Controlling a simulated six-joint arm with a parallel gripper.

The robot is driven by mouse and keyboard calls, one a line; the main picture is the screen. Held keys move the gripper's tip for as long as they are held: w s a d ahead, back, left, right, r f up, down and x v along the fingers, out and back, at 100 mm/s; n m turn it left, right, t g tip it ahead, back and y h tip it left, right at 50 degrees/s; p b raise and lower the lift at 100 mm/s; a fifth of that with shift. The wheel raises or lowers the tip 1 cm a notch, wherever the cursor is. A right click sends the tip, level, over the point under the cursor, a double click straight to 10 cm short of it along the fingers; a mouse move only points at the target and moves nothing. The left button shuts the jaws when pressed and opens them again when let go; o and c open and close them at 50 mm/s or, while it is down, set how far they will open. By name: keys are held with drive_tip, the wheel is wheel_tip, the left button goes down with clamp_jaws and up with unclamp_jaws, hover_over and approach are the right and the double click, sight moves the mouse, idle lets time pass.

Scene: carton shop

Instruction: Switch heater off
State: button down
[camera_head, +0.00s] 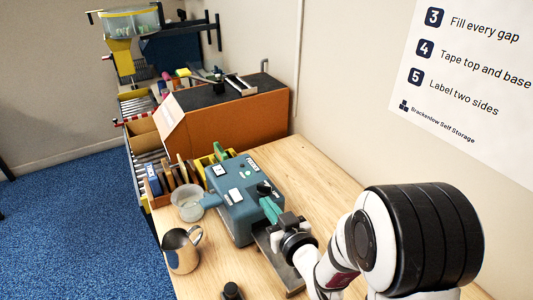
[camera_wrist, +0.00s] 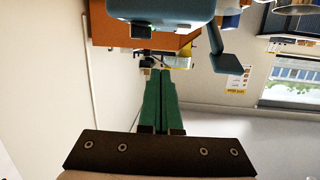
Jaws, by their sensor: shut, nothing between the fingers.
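A blue-grey machine box (camera_head: 238,200) stands on the wooden bench. I take it to be the heater, though I cannot read its labels. It has white label plates and dark controls on its top; the switch position is too small to tell. My gripper (camera_head: 268,208) has green fingers, shut and empty, at the right side of the box by the dark controls. Whether the fingers touch it I cannot tell. In the wrist view the shut green fingers (camera_wrist: 158,85) point toward the picture's top, where the blue machine shows (camera_wrist: 160,8).
A black knob-like thing (camera_head: 231,291) is at the front. The right bench runs along the wall.

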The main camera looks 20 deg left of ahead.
drive_tip(key=a+y, duration=0.1)
drive_tip(key=s+a+n+y, duration=0.1)
drive_tip(key=shift+s+a+r+n, duration=0.1)
drive_tip(key=shift+s+a+n, duration=0.1)
drive_tip(key=shift+a+n, duration=0.1)
hover_over(238, 199)
drive_tip(key=shift+s+d+f, duration=0.4)
drive_tip(key=shift+d+f, duration=0.05)
drive_tip(key=shift+f, duration=0.05)
drive_tip(key=f, duration=0.3)
drive_tip(key=shift+w+a+f, duration=0.15)
drive_tip(key=shift+w+a, duration=0.25)
drive_tip(key=shift+f, duration=0.4)
